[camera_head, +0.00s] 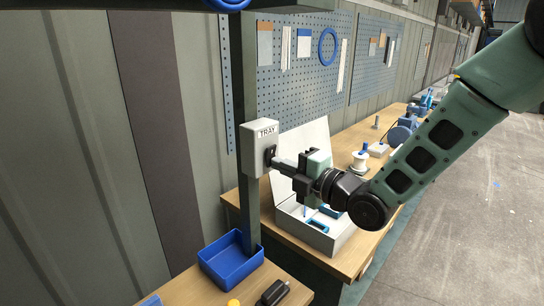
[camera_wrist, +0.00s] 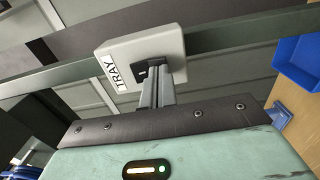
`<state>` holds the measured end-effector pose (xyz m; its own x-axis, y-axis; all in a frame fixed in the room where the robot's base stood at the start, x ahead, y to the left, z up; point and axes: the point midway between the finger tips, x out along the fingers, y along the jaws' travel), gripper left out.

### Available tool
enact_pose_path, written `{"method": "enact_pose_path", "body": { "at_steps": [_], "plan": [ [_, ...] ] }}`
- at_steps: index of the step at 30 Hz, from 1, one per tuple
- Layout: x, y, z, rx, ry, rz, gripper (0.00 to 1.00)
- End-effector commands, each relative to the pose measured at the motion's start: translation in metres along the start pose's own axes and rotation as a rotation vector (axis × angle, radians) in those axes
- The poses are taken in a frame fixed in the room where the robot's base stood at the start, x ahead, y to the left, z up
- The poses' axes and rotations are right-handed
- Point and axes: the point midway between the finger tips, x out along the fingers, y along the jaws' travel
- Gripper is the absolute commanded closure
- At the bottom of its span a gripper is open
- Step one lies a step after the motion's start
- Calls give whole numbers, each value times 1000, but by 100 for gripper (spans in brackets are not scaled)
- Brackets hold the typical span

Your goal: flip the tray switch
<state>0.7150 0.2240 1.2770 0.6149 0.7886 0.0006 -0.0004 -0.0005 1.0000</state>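The tray switch (camera_head: 256,150) is a light grey box labelled TRAY, fixed to a dark green post. It also shows in the wrist view (camera_wrist: 120,52), tilted, with a dark switch plate (camera_wrist: 140,76) on its face. My gripper (camera_head: 274,161) reaches in from the right with its fingers at the dark switch part. In the wrist view the fingers (camera_wrist: 156,85) lie close together, shut, with their tips over the switch plate. The tips hide most of the lever, so its position and whether they touch it cannot be told.
A blue bin (camera_head: 230,262) stands at the foot of the post (camera_head: 240,80). An open white case (camera_head: 305,228) sits on the wooden bench (camera_head: 365,245) under my gripper. A pegboard (camera_head: 300,85) hangs behind. The floor (camera_head: 470,200) at right is clear.

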Motion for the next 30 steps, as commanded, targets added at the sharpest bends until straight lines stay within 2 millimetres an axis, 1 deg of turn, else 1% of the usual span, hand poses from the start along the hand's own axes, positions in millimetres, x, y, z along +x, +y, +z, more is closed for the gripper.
{"method": "enact_pose_path", "body": {
  "at_steps": [3, 7, 24, 30],
  "plan": [
    [3, 0, 0, -1, 0, 1, 100],
    [-1, -1, 0, -1, 0, 0, 100],
    [-55, -2, 0, -2, -1, 0, 100],
    [-67, -1, 0, -1, -1, 0, 100]
  ]
}}
